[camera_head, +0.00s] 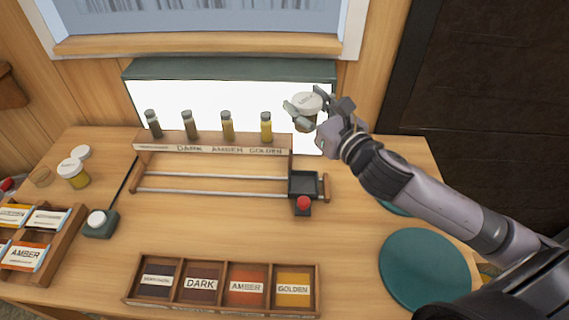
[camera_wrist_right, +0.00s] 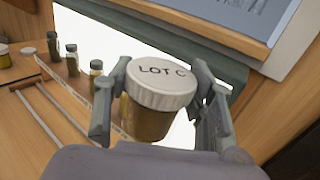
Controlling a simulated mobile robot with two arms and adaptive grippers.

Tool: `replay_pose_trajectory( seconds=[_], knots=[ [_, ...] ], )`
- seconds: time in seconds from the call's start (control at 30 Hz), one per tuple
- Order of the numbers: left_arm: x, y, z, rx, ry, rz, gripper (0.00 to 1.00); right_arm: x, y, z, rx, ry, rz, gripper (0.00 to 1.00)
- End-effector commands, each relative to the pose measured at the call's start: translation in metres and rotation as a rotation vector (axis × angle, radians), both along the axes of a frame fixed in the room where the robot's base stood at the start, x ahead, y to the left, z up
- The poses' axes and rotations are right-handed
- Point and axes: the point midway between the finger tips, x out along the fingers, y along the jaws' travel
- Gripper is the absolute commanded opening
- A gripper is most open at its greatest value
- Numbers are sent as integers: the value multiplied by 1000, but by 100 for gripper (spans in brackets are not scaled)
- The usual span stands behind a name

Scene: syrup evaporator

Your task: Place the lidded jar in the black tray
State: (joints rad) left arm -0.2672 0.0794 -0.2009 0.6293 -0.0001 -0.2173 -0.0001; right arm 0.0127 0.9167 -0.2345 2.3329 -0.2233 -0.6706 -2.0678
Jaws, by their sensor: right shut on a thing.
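The lidded jar (camera_head: 307,104), with a white lid and an amber body, is held up in front of the bright panel. In the right wrist view its lid (camera_wrist_right: 162,84) reads "LOT C" and the jar looks roughly upright. My right gripper (camera_head: 303,101) is shut around the jar, a finger on each side. The small black tray (camera_head: 305,184) sits at the right end of two metal rails, in front of and below the jar. It looks empty, with a red knob (camera_head: 303,203) at its front. My left gripper is not in view.
A wooden rack (camera_head: 215,146) with several sample vials stands behind the rails. A four-bay labelled box (camera_head: 221,287) lies at the front. Green discs (camera_head: 425,268) lie at the right. Another jar (camera_head: 74,174) and a white-button box (camera_head: 99,223) are at the left.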

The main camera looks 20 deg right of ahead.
Motion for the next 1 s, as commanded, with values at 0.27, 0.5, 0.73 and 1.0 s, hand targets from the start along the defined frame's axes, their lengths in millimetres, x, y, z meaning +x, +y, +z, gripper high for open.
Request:
replay_pose_trajectory(
  seconds=[0.27, 0.5, 0.73, 1.0],
  knots=[
    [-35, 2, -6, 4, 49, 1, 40, -1, 0, -51, 9, 7, -3, 15],
    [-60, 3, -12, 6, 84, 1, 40, -2, 0, -115, 6, 4, -4, 15],
    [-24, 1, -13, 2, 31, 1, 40, -3, 0, -155, 3, 0, -1, 15],
    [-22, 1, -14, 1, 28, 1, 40, -3, 0, -185, 4, 3, -2, 15]
  ],
)
